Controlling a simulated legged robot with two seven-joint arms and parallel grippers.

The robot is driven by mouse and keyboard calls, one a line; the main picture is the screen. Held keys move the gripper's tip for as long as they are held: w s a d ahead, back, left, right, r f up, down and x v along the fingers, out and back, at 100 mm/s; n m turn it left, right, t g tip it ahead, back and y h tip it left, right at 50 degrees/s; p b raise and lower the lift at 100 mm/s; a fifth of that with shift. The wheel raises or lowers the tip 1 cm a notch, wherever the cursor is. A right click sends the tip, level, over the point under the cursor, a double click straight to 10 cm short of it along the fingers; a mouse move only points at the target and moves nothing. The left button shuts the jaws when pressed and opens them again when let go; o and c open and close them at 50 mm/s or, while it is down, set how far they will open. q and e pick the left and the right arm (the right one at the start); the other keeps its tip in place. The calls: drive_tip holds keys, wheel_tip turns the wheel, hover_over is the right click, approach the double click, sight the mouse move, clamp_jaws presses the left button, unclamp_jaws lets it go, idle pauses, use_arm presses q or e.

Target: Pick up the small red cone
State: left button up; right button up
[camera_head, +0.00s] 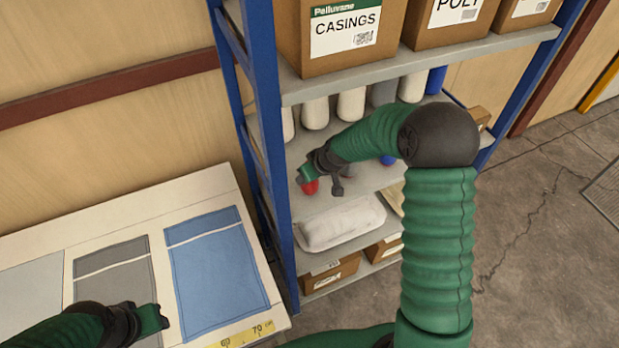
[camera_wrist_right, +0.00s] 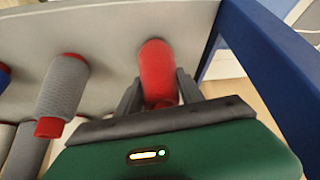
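The small red cone (camera_wrist_right: 157,72) stands between the two fingers of my right gripper (camera_wrist_right: 160,88) in the right wrist view. The fingers lie on either side of it, very close; whether they press on it I cannot tell. In the head view the red cone (camera_head: 310,187) shows below my right gripper (camera_head: 322,176), at the left end of a middle shelf. My left gripper (camera_head: 150,318) is over the table at lower left, away from the cone; its finger gap is not clear.
A grey cone with a red tip (camera_wrist_right: 62,88) stands beside the red one. The blue rack post (camera_wrist_right: 262,62) is close on the other side.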

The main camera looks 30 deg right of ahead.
drive_tip(key=shift+s+a+r, duration=0.1)
drive_tip(key=shift+s+a, duration=0.05)
drive_tip(key=c, duration=0.5)
drive_tip(key=shift+c, duration=1)
drive_tip(key=shift+w, duration=0.2)
clamp_jaws()
drive_tip(key=shift+d, duration=0.25)
